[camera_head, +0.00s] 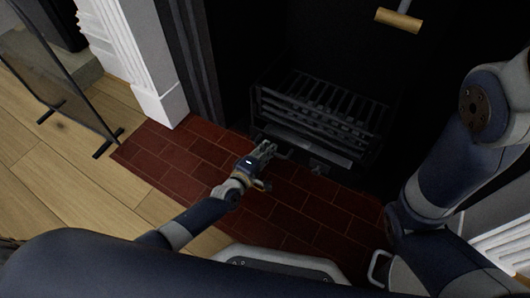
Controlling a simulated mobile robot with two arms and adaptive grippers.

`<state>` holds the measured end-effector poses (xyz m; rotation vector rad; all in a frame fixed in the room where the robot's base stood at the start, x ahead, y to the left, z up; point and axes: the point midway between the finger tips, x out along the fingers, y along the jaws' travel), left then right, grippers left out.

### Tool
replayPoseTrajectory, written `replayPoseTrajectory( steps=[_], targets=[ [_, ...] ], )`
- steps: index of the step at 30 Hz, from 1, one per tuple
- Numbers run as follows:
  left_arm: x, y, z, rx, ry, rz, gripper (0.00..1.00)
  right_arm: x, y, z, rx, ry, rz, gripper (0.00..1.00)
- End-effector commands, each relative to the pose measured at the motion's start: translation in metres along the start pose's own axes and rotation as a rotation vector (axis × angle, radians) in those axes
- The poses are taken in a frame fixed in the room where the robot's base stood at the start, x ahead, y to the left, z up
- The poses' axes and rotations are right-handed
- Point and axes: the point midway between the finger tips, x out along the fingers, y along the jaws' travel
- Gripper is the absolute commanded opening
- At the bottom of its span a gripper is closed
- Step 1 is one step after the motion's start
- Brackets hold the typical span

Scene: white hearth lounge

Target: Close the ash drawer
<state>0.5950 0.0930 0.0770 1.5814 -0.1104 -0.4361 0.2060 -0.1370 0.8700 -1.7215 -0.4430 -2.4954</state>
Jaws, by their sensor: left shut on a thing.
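The ash drawer (318,151) is a low dark unit with a grey strip along it, beneath the black fire grate (325,108) in the fireplace. How far it stands out from under the grate is hard to tell in the dark. My left gripper (270,148) is at the left front of the drawer, low over the red tile hearth. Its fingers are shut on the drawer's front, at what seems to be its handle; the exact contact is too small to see. My right arm rises at the right edge, and its gripper is out of view.
The red tile hearth (302,207) is clear in front of the grate. A white fireplace pillar (158,100) and a dark glass screen (62,85) stand at the left. A wooden-handled thing (398,20) shows at the top right.

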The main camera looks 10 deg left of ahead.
Motion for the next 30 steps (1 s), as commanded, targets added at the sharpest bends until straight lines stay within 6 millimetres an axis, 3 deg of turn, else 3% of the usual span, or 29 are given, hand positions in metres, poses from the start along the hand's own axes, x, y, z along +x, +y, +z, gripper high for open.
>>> replayPoseTrajectory(
  steps=[11,12,14,15,25,30],
  targets=[
    [0.001,0.002,0.001,0.000,-0.002,0.003,0.00,-0.001,0.000,0.002,0.001,-0.005,0.000,0.40],
    [0.001,0.002,0.001,0.000,-0.002,0.003,0.15,-0.001,0.000,0.003,0.001,-0.005,0.000,0.40],
    [0.001,0.002,0.001,0.000,-0.002,0.003,0.28,-0.001,0.000,0.003,0.001,-0.006,0.000,0.40],
    [0.001,0.002,0.001,0.000,-0.001,0.002,0.31,-0.001,0.000,0.003,0.001,-0.006,0.000,0.40],
    [0.000,0.000,0.000,0.000,-0.001,0.000,0.31,-0.001,0.002,0.004,0.000,-0.010,0.007,0.40],
    [-0.014,-0.001,0.001,-0.003,-0.001,-0.002,0.31,-0.001,0.001,0.004,0.000,-0.007,0.005,0.40]
  ],
)
